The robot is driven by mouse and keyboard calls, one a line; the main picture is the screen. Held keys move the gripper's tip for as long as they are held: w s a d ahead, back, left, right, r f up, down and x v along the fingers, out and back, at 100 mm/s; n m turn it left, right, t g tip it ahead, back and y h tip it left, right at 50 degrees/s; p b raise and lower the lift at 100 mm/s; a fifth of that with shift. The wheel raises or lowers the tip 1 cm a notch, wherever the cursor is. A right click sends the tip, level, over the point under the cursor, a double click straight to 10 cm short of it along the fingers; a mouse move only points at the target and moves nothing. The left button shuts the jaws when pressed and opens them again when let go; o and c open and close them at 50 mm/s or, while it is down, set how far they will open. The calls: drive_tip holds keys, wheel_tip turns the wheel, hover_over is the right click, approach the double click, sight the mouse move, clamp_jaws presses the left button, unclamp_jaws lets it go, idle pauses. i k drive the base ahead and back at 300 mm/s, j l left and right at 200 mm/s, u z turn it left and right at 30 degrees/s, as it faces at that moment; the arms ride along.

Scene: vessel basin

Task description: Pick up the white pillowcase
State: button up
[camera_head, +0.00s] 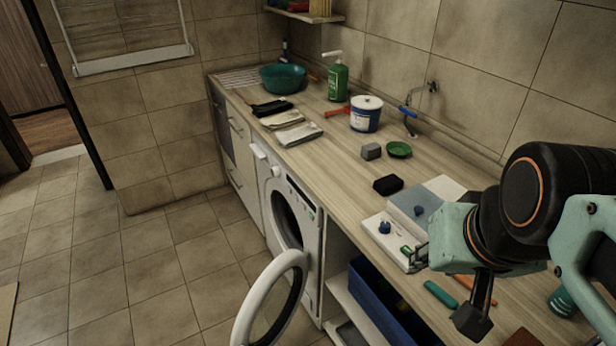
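Three folded cloths lie in a row on the counter in the head view. The nearest one, a pale off-white folded cloth (299,134), looks most like the white pillowcase. A beige cloth (283,119) and a black cloth (271,107) lie just behind it. My gripper (445,290) is at the lower right, over the near part of the counter and well apart from the cloths. Its dark finger parts appear spread apart, with nothing seen between them. Part of it is hidden by its own body.
A teal basin (283,77), green bottle (338,82), white-blue tub (366,114) and tap (410,112) stand along the back. Small items lie between the cloths and my gripper. The open washer door (272,300) juts over the floor. The left floor is clear.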

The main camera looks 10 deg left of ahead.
sight(289, 140)
drive_tip(key=j+u, duration=0.2)
drive_tip(key=u, duration=0.75)
drive_tip(key=i+j+u, duration=0.2)
drive_tip(key=j, duration=0.2)
drive_tip(key=j+u, duration=0.2)
drive_tip(key=j, duration=0.15)
drive_tip(key=i+j+u, duration=0.4)
drive_tip(key=j, duration=0.25)
drive_tip(key=i+j+u, duration=0.4)
drive_tip(key=i, duration=0.45)
drive_tip(key=i+z, duration=0.35)
drive_tip(key=i+j+z, duration=0.35)
drive_tip(key=i, duration=0.15)
drive_tip(key=i+l+z, duration=0.1)
drive_tip(key=z, duration=0.25)
drive_tip(key=i+z, duration=0.7)
drive_tip(key=k+j, duration=0.05)
drive_tip(key=k, duration=0.1)
